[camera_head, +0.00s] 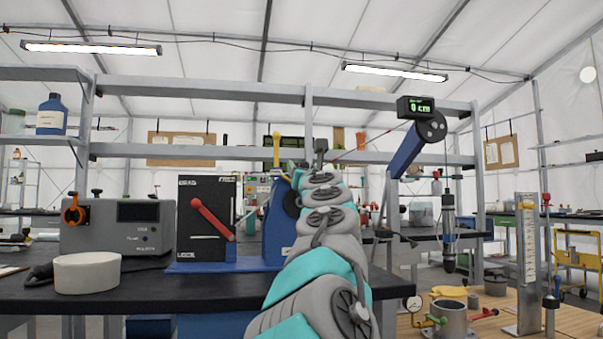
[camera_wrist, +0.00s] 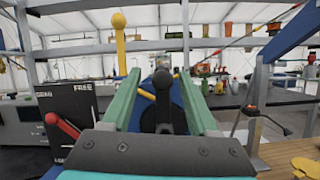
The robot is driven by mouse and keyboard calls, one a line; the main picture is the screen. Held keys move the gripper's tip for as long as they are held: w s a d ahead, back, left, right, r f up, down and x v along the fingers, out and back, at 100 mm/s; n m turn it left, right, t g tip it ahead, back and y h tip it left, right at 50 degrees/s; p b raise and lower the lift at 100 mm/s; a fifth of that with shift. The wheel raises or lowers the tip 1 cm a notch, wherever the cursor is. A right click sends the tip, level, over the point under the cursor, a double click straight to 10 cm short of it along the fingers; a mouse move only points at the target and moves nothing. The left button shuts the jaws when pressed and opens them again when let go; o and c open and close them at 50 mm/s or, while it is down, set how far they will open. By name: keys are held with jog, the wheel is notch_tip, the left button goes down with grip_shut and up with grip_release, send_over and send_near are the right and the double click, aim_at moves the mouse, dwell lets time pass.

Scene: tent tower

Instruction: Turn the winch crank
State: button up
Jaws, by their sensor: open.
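The blue winch (camera_head: 277,232) stands on the dark bench, partly hidden behind my arm. In the wrist view, its black round part and an upright dark arm with a rounded black knob (camera_wrist: 162,80), which looks like the crank handle, show between my fingers. My gripper (camera_wrist: 158,76) is open, its two green fingers pointing forward on either side of the knob. I cannot tell whether they touch it. A yellow ball-topped lever (camera_wrist: 119,30) rises left of the fingers; it also shows in the head view (camera_head: 276,150). In the head view the fingers are mostly hidden.
A black panel box (camera_head: 206,250) with a slanted red lever (camera_head: 211,218) stands left of the winch. A grey instrument (camera_head: 118,228) and a white round block (camera_head: 87,273) are further left. A display (camera_head: 415,107) reads 0 cm above a hanging cylinder (camera_head: 449,232).

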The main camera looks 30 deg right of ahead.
jog(key=shift+b+v, duration=0.6)
jog(key=shift+v, duration=1.45)
